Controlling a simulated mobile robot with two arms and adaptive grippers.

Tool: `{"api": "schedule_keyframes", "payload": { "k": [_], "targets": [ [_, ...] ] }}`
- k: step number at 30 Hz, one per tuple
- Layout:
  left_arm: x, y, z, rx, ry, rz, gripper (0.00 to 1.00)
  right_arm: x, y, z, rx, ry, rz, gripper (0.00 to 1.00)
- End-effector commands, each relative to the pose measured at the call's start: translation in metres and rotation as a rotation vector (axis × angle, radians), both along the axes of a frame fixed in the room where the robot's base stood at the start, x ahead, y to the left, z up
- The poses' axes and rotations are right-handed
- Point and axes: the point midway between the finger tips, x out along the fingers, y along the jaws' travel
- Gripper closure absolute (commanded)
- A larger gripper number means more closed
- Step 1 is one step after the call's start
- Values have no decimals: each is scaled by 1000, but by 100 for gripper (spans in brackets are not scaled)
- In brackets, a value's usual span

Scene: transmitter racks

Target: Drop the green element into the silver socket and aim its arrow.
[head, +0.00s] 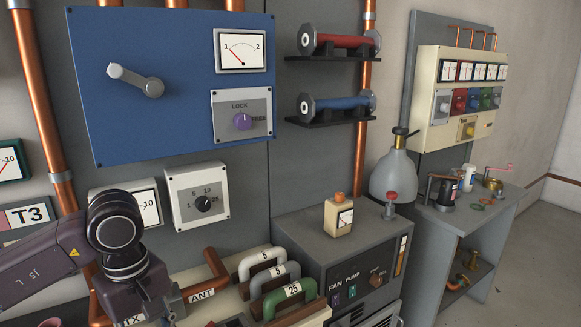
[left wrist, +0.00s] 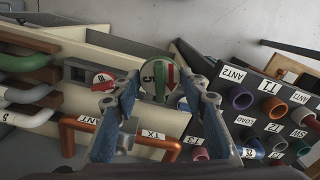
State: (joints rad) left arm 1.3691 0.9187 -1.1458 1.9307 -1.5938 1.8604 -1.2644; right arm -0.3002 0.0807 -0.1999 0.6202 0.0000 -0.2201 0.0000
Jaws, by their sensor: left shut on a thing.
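In the left wrist view, the green element (left wrist: 158,78) is a round piece with a white face, a "5" and a red arrow. It sits between the fingertips of my left gripper (left wrist: 163,90), which is shut on it. Its face is toward the wrist camera, and the arrow runs up and down the picture. A grey metal block (left wrist: 82,70) is left of the fingers, with a red-and-white round piece (left wrist: 103,80) beside it. I cannot tell for certain which part is the silver socket. In the head view my left fingers are hidden behind the arm. My right gripper is not in view.
A copper pipe labelled ANT (head: 205,280) and TX runs below the fingers. Green, grey and white handles (head: 288,298) stand beside it. A dark panel with labelled coloured tubes (left wrist: 271,106) is at right. A blue panel (head: 170,60) hangs behind.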

Motion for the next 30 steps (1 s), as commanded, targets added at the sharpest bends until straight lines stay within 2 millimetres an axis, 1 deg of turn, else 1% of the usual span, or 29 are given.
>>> {"api": "schedule_keyframes", "payload": {
  "k": [1, 6, 10, 12, 15, 20, 23, 26, 29, 30],
  "targets": [
    [-12, -8, -9, 0, 2, -129, 86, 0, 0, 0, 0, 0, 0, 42],
    [-48, -31, -30, -2, 2, -526, 86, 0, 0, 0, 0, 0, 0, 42],
    [-69, -43, -40, -2, 0, -742, 86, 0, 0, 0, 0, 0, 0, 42],
    [-76, -47, -43, -2, -1, -818, 86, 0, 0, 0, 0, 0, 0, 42],
    [-82, -49, -45, -1, -1, -879, 86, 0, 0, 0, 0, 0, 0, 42],
    [-84, -50, -46, -1, -1, -900, 86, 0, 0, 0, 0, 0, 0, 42],
    [-80, -49, -44, -1, -1, -870, 86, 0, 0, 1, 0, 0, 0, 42],
    [-68, -44, -37, -1, -2, -764, 86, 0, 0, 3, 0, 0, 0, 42],
    [-48, -33, -25, -1, -2, -570, 86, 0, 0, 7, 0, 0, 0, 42],
    [-38, -28, -18, -2, -4, -472, 86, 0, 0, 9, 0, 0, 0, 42]
  ]
}}
